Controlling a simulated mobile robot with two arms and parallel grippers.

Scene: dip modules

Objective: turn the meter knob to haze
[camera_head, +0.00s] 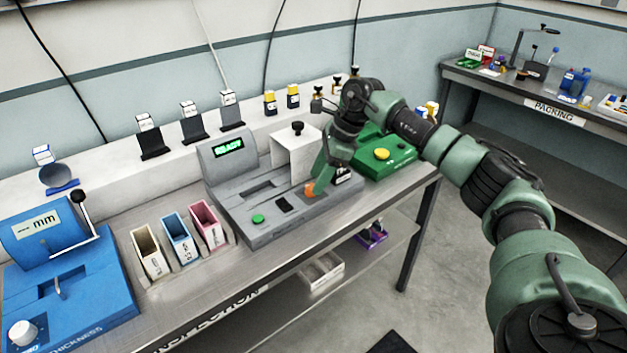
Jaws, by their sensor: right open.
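The grey meter (228,168) stands on the steel bench, and its green display (229,147) reads READY. A green button (258,219) and a dark square (283,203) are on its front deck. My right gripper (316,186) is open and points down over the right part of this deck. An orange piece (310,189) shows at its fingertips; I cannot tell if it is the knob or part of the gripper. The knob's setting marks cannot be read, and my gripper hides part of the deck there. My left gripper is not in view.
A green device (393,158) is close on the right. A blue thickness gauge (75,290) and several small bins (151,252) are left. A packing bench (500,84) stands at the far right.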

